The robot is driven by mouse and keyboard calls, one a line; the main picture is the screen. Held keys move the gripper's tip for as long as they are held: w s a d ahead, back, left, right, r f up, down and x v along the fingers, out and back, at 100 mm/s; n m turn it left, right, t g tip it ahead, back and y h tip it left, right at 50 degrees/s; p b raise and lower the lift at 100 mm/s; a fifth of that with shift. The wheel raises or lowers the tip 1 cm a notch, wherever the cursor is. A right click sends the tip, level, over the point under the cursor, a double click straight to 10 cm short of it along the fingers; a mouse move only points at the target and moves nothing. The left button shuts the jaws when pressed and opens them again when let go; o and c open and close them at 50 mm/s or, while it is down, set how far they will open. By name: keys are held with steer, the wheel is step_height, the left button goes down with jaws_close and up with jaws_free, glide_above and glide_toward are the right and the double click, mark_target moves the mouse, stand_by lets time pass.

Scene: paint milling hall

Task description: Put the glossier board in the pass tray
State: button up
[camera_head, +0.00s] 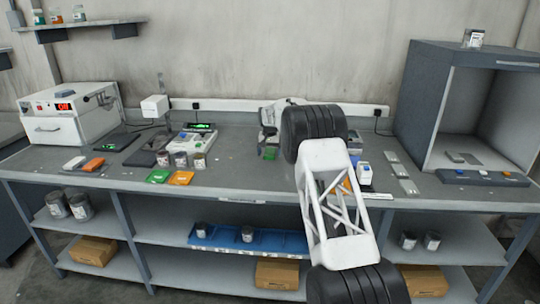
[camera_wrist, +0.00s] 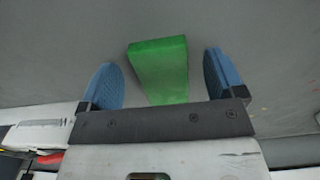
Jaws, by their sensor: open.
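A plain green board (camera_wrist: 160,70) lies on the grey bench top. In the wrist view it sits between the two blue fingers of my gripper (camera_wrist: 163,80), with a gap on each side. My gripper is open and holds nothing. In the head view the green board (camera_head: 270,153) shows just below my gripper (camera_head: 268,138), partly covered. A flat green piece (camera_head: 159,176) and a flat orange piece (camera_head: 181,178) lie side by side at the bench's left front. I cannot tell which is the pass tray, nor how glossy any board is.
Several small jars (camera_head: 198,160) stand behind the green and orange pieces. A white oven (camera_head: 60,120) is at far left. A grey booth (camera_head: 465,110) stands at right. Small grey panels (camera_head: 400,170) lie before it. Bench between jars and gripper is mostly clear.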

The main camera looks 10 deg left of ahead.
steer(key=shift+f, duration=0.55)
steer(key=c, duration=1.1)
steer(key=shift+r, duration=0.15)
steer(key=shift+r, duration=1.65)
steer(key=shift+s+d+r, duration=0.25)
steer(key=shift+s+d, duration=0.45)
steer(key=shift+s, duration=1.85)
steer(key=shift+s+d+r, duration=0.25)
steer(key=shift+s+d, duration=0.45)
steer(key=shift+s, duration=1.9)
steer(key=shift+s+d+r, duration=0.25)
steer(key=shift+s+d, duration=0.45)
steer(key=shift+s, duration=1.85)
